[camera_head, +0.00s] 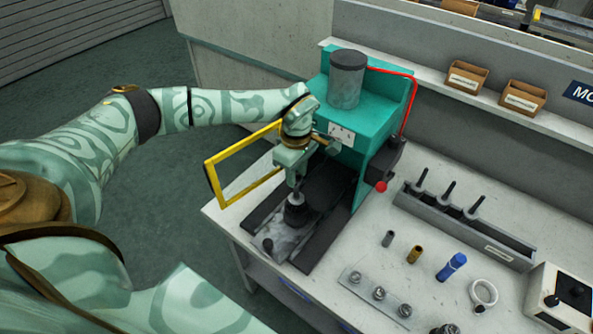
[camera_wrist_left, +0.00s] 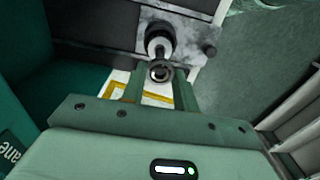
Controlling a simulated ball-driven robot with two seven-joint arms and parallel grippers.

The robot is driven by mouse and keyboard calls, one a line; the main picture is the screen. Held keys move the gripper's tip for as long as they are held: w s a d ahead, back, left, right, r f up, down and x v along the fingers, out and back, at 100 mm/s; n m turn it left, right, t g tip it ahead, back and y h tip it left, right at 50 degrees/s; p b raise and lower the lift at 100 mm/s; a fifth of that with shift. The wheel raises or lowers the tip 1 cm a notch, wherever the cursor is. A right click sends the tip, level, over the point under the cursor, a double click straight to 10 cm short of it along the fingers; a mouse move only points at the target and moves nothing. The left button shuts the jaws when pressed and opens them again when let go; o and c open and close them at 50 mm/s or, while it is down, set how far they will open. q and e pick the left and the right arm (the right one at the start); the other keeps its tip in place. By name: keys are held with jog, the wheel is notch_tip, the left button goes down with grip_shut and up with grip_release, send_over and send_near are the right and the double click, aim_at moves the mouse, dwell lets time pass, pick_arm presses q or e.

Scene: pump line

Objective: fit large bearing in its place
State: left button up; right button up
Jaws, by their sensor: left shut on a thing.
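My left gripper (camera_head: 297,183) is over the teal press, above a grey housing (camera_head: 275,242) with a dark round part on it. The housing also shows in the left wrist view (camera_wrist_left: 188,40), with a dark round part and a pale collar just beyond the bearing. I cannot tell whether they touch. My right gripper is out of view.
The teal press (camera_head: 375,135) has a yellow guard frame (camera_head: 211,180) open on the left and a red-knobbed lever (camera_head: 381,186). On the bench to the right are a grey rack (camera_head: 470,232), a blue cylinder (camera_head: 451,267), a white ring (camera_head: 483,292) and a plate with metal parts (camera_head: 366,290).

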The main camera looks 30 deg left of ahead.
aim_at(297, 180)
pick_arm(q)
jog(key=shift+f, duration=0.15)
jog(key=shift+f+b, duration=1.05)
jog(key=shift+f, duration=1)
jog(key=o, duration=1.1)
jog(key=shift+r, duration=0.15)
notch_tip(297, 180, up, 5)
jog(key=p, duration=0.4)
jog(key=shift+p, duration=0.35)
